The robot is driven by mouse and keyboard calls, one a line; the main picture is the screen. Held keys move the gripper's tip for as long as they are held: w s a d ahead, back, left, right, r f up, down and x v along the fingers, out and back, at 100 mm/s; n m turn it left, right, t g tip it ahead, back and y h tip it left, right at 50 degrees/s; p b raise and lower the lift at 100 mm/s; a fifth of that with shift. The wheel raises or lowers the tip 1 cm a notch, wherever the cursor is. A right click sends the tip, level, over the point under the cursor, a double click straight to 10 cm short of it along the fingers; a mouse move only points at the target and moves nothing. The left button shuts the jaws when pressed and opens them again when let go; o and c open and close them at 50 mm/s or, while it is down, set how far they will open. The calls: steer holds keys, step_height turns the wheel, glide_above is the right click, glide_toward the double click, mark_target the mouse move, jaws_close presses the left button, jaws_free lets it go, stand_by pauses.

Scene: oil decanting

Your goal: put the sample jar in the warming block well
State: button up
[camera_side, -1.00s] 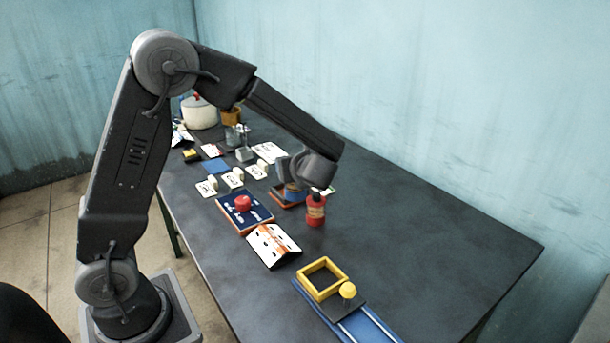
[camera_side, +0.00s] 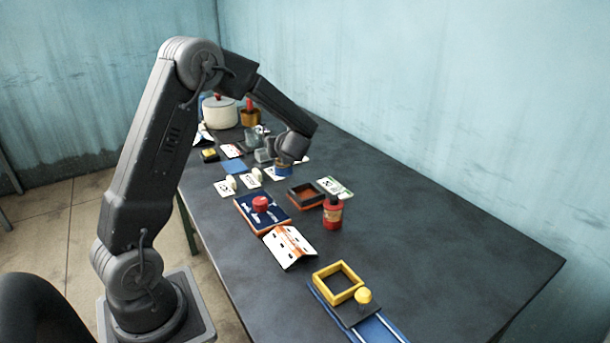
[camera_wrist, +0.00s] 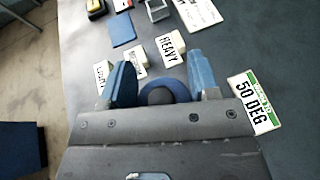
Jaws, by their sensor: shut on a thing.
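My gripper (camera_side: 285,160) is shut on the sample jar (camera_side: 284,170), a small round jar with blue and orange-brown showing, beyond the warming block. In the wrist view, the jar's blue round rim (camera_wrist: 158,94) shows between the two blue fingers of my gripper (camera_wrist: 160,80); its lower part is hidden. The warming block (camera_side: 291,194) is a dark square frame with an orange-brown inside. Its well looks empty in the side view. The jar is apart from the block; I cannot tell its exact height above the table.
The "50 DEG" card (camera_wrist: 252,102) lies beside the block. The "HEAVY" card (camera_wrist: 171,48) and two similar cards lie near the jar. A red bottle (camera_side: 332,213) stands close to the block. A blue board (camera_side: 250,216) and yellow frame (camera_side: 318,277) are nearer; right is clear.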

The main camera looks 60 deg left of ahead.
steer(key=shift+w+d+f, duration=0.6)
steer(key=shift+w+f, duration=0.35)
steer(key=shift+f, duration=0.35)
steer(key=shift+w+d+f, duration=0.55)
steer(key=shift+w+f, duration=0.4)
steer(key=shift+f, duration=0.35)
steer(key=shift+w+d+f, duration=0.6)
steer(key=shift+w+f, duration=0.35)
steer(key=shift+f, duration=0.35)
steer(key=shift+f, duration=0.2)
steer(key=o, duration=1.3)
